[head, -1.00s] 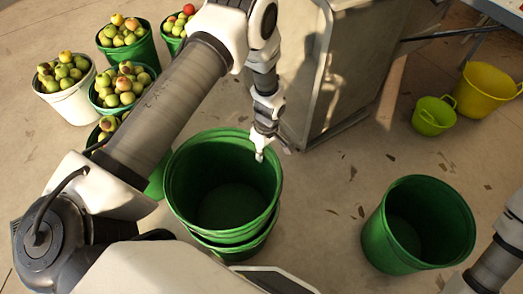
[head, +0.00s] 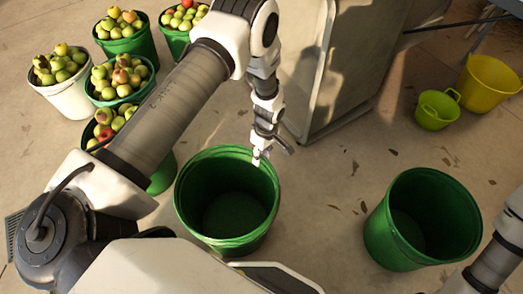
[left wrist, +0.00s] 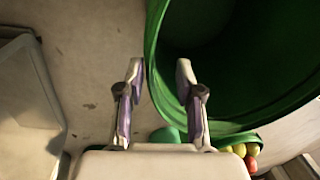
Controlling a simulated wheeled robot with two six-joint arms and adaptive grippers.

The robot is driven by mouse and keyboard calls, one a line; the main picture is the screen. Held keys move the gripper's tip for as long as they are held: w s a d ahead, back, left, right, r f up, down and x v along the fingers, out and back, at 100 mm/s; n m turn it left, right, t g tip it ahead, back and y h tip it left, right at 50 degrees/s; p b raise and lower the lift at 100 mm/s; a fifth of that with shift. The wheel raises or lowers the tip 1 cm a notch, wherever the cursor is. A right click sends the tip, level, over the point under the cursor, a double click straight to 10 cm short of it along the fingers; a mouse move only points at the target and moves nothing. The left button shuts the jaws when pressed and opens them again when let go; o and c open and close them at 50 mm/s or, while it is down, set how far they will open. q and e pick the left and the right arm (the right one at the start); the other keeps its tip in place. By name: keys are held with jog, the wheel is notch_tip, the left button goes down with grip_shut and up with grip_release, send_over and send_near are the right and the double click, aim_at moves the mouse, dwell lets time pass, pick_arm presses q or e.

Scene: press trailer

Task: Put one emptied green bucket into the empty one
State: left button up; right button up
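A green bucket (head: 228,240) stands upright on the floor in the middle of the head view, its inside empty. Only one upper rim shows clearly, so a second bucket nested under it would be mostly hidden. A second empty green bucket (head: 422,220) stands apart at the right. My left gripper (head: 260,158) is at the far right rim of the middle bucket. In the left wrist view its fingers (left wrist: 158,85) are spread apart, and the green rim (left wrist: 152,45) runs between them, below the fingertips. My right gripper is outside the views; only part of that arm shows at lower right.
Several green buckets (head: 128,45) and a white bucket (head: 70,98), all full of apples, stand at the upper left. A metal panel (head: 345,75) stands behind the middle bucket. Yellow-green tubs (head: 490,85) are at far right. The floor between the two empty buckets is clear.

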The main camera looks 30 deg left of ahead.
pick_arm(q)
notch_tip(320, 180, up, 12)
jog(key=w, duration=0.1)
jog(key=shift+w+d, duration=0.25)
jog(key=shift+w, duration=0.1)
jog(key=shift+f, duration=0.1)
dwell(0.8)
